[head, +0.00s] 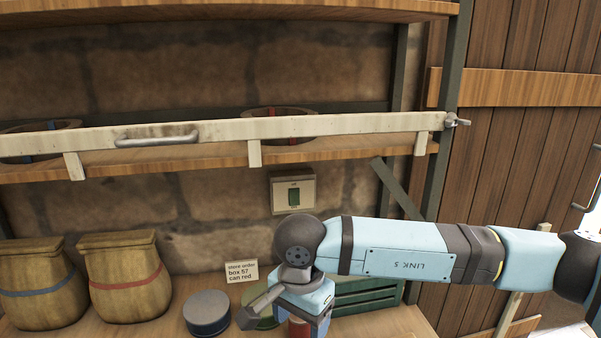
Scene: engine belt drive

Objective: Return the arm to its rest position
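My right arm (400,248) comes in from the right and reaches across the lower middle of the head view. Its wrist bends down at a dark rounded joint. The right gripper (290,318) is low over the wooden counter, by the bottom edge of the picture. Its fingertips are hidden or cut off, so I cannot tell whether it is open. A small red part (298,328) shows just under the hand; I cannot tell whether it is held. My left gripper is not in view.
Two sacks (124,280) stand at the left of the counter (165,325). A grey-blue round tin (207,312), a green round item (262,318) and a green slatted crate (368,295) are near the hand. A note (242,272) stands behind. A pale bar (330,124) crosses the shelf above.

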